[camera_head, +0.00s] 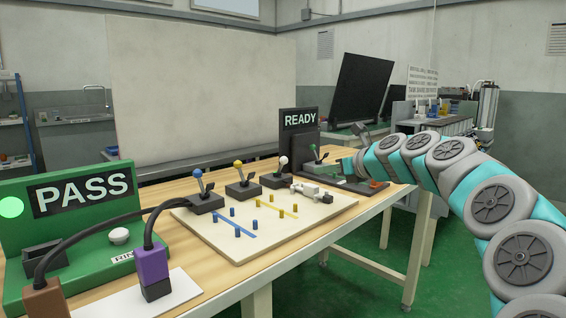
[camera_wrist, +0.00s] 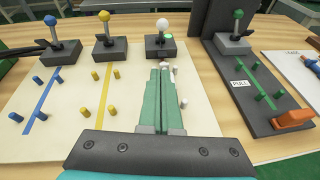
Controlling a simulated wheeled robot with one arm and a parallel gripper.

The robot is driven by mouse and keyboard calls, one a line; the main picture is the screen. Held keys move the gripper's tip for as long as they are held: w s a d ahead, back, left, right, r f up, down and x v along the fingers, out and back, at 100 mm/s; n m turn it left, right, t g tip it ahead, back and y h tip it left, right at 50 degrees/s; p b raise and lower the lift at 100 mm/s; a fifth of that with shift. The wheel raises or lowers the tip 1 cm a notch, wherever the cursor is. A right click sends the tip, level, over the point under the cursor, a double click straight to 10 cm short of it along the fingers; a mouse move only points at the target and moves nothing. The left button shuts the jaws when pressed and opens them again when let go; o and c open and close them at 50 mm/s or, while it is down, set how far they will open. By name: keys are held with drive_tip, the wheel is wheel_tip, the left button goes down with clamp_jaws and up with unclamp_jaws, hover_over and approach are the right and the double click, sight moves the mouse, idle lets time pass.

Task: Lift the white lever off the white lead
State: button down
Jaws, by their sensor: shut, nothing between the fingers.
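The white lever (camera_head: 283,160) has a white ball on a dark base at the back right of the pale board. In the wrist view the same lever (camera_wrist: 162,25) stands upright just beyond my fingertips. My gripper (camera_wrist: 162,69) is shut, with its green fingers together and empty. They point towards the lever base, apart from its ball. Small white pieces (camera_wrist: 183,103) show beside the fingers, which hide much of the area below them. In the head view, pale pieces (camera_head: 310,192) lie on the board in front of the lever. I cannot tell which part is the white lead.
Blue-ball (camera_wrist: 50,20) and yellow-ball (camera_wrist: 104,16) levers stand to the left, with coloured pegs before them. A dark panel with a green lever (camera_wrist: 238,14) and orange block (camera_wrist: 293,120) lies right. A green PASS console (camera_head: 80,220) stands left.

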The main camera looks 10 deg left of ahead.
drive_tip(key=shift+w, duration=0.1)
idle(0.3)
drive_tip(key=x, duration=1)
drive_tip(key=shift+w+a+r, duration=0.2)
drive_tip(key=shift+w+a, duration=0.05)
drive_tip(key=shift+w, duration=0.1)
drive_tip(key=shift+w+a+r, duration=0.3)
drive_tip(key=shift+w+a, duration=0.1)
drive_tip(key=shift+a, duration=0.05)
drive_tip(key=shift+w+r, duration=0.2)
drive_tip(key=shift+w+a, duration=0.25)
drive_tip(key=shift+a, duration=0.1)
drive_tip(key=shift+w+a+r, duration=0.1)
drive_tip(key=shift+r, duration=0.15)
drive_tip(key=shift+p, duration=0.4)
